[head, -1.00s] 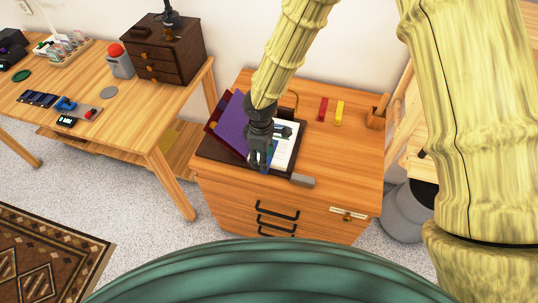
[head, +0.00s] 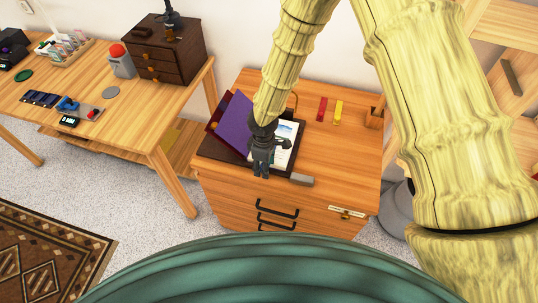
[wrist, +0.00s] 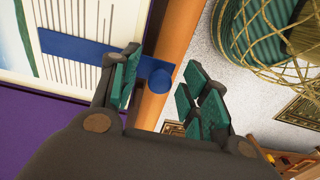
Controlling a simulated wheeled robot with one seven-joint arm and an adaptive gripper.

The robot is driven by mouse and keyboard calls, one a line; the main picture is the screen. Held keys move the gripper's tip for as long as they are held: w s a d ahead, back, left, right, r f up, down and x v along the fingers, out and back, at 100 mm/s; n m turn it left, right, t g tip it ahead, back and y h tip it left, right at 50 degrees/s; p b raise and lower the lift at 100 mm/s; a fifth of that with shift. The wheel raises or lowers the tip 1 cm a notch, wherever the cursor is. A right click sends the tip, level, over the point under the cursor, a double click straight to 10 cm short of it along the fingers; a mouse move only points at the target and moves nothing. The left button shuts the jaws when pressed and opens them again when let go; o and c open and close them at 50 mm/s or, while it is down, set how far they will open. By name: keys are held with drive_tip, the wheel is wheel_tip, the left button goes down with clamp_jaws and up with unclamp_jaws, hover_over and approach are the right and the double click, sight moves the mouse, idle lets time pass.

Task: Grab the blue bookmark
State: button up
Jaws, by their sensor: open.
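The blue bookmark (wrist: 75,46) lies across the white printed page of an open book in the wrist view. Its rounded end (wrist: 158,80) sticks out past the page edge, over the dark border and the wooden edge. My gripper (wrist: 161,78) is open, with one green-padded finger on each side of that end. The left finger is close to the strip and covers part of it; I cannot tell if they touch. In the head view my gripper (head: 261,172) is over the front of the book (head: 286,142) and hides the bookmark.
The book's purple cover (head: 235,122) stands tilted at the left on the wooden cabinet (head: 335,160). A grey block (head: 301,180) lies at the cabinet's front edge. Red (head: 322,108) and yellow (head: 338,112) strips lie behind. A desk (head: 140,115) with small items is at the left.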

clamp_jaws()
